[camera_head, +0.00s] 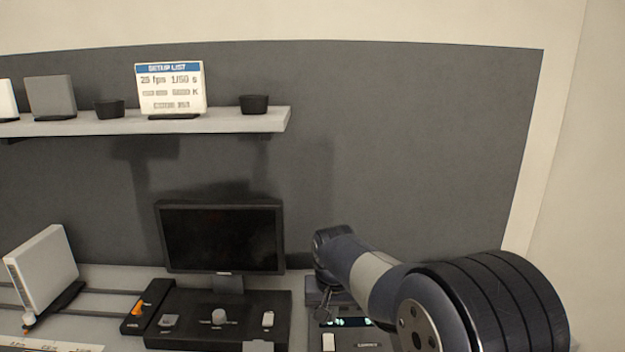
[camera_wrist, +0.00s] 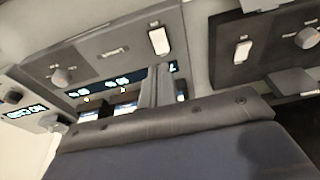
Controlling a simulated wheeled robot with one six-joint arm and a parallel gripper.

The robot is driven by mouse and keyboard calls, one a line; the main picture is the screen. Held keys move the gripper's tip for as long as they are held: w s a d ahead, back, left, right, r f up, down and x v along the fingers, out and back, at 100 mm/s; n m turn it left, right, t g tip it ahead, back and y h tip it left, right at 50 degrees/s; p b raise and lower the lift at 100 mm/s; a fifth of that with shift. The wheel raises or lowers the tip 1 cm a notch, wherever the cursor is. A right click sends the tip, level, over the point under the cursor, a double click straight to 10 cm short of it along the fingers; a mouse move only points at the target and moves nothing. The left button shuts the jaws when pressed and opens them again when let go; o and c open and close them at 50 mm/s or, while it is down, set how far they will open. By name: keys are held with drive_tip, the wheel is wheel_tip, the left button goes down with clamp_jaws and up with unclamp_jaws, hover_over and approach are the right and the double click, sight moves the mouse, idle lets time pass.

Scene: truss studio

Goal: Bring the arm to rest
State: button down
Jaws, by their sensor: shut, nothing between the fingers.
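My arm (camera_head: 380,278) reaches in from the lower right in the head view, in dark blue, grey and black. Its far end is above the right part of the desk. My gripper (camera_head: 324,300) shows small and dark there, in front of a grey control unit. In the wrist view my gripper (camera_wrist: 155,86) is shut and empty, its fingers in front of the unit's lit displays. Whether the fingertips touch the unit cannot be told.
A black monitor (camera_head: 221,237) stands left of my arm, behind a black control panel (camera_head: 193,322). A white tilted panel light (camera_head: 42,268) is at far left. A shelf (camera_head: 150,126) holds a setup-list sign (camera_head: 170,88). The wall area right of the shelf is clear.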

drive_tip(key=p+x, duration=0.1)
drive_tip(key=x, duration=0.2)
drive_tip(key=shift+w+f, duration=0.1)
drive_tip(key=shift+f, duration=0.25)
drive_tip(key=shift+w+p, duration=0.1)
drive_tip(key=shift+p, duration=0.9)
drive_tip(key=shift+r+p, duration=0.1)
drive_tip(key=shift+p, duration=0.35)
drive_tip(key=shift+s+r+b, duration=0.15)
drive_tip(key=shift+s+b, duration=0.1)
drive_tip(key=shift+b, duration=0.05)
drive_tip(key=s+r+b, duration=0.1)
drive_tip(key=s+r, duration=0.3)
drive_tip(key=r, duration=0.3)
hover_over(328, 347)
drive_tip(key=x, duration=0.2)
drive_tip(key=s+x, duration=0.1)
drive_tip(key=x, duration=0.2)
drive_tip(key=s+x, duration=0.1)
drive_tip(key=x, duration=0.2)
drive_tip(key=shift+w+f, duration=0.1)
drive_tip(key=shift+f, duration=0.4)
drive_tip(key=shift+d+r+b, duration=0.15)
drive_tip(key=shift+b, duration=0.7)
drive_tip(key=shift+b, duration=0.45)
